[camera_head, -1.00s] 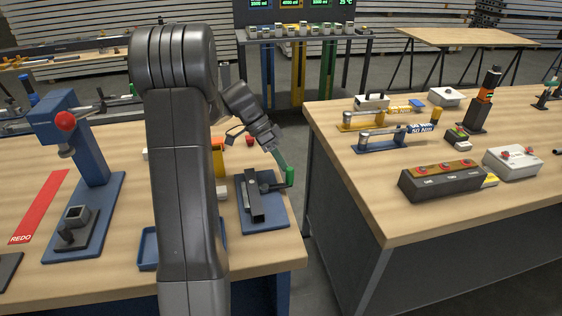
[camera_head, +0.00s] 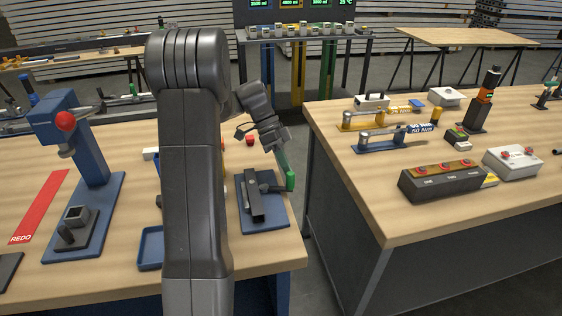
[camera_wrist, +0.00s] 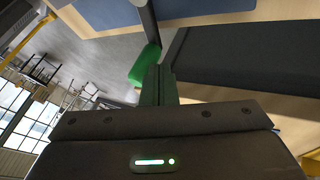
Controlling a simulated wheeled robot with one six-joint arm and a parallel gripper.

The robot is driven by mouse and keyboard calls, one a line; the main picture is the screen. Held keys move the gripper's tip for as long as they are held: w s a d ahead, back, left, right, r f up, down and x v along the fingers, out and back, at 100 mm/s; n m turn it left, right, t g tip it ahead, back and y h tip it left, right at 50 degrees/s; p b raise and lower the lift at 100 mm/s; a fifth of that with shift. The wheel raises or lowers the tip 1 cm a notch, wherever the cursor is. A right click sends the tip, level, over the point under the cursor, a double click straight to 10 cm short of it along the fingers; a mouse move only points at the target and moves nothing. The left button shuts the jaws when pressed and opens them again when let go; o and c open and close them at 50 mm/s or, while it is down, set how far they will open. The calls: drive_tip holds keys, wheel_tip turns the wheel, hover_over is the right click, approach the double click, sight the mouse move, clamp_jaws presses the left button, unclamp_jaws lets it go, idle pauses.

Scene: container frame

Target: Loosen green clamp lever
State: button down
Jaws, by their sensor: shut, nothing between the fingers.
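The clamp's green lever (camera_head: 290,181) stands at the right end of a dark clamp (camera_head: 255,195) on a blue base plate (camera_head: 263,222), near the right edge of the left workbench. In the wrist view the bright green lever (camera_wrist: 145,66) lies just left of my fingertips. My gripper (camera_head: 286,167) reaches down from the upper left, with its slim dark-green fingers at the lever's top. My gripper, also in the wrist view (camera_wrist: 158,72), is shut and empty, its fingers beside the lever. They look very close; I cannot tell whether they touch.
A blue press (camera_head: 92,150) stands on the left of the bench, and a blue tray (camera_head: 149,247) lies partly behind my arm. A gap separates this bench from the right workbench (camera_head: 400,225), which holds a button box (camera_head: 443,180) and torque tools.

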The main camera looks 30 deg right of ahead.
sight(289, 175)
drive_tip(key=s+m+y, duration=0.1)
drive_tip(key=m, duration=0.1)
drive_tip(key=s+a+m+y+p, duration=0.1)
drive_tip(key=m+y, duration=0.1)
drive_tip(key=m, duration=0.1)
drive_tip(key=s+m+y+p, duration=0.1)
drive_tip(key=s+m, duration=0.1)
drive_tip(key=shift+a+r+y, duration=0.2)
drive_tip(key=shift+y, duration=0.2)
drive_tip(key=m, duration=0.1)
drive_tip(key=s+a+m+t+y+p, duration=0.1)
drive_tip(key=shift+m, duration=0.4)
drive_tip(key=shift+s+a+f+p, duration=0.15)
drive_tip(key=shift+s+a+p, duration=0.15)
drive_tip(key=shift+a+p, duration=0.35)
drive_tip(key=p+v, duration=0.2)
drive_tip(key=v, duration=1.1)
drive_tip(key=shift+d+r, duration=0.25)
drive_tip(key=shift+r, duration=0.1)
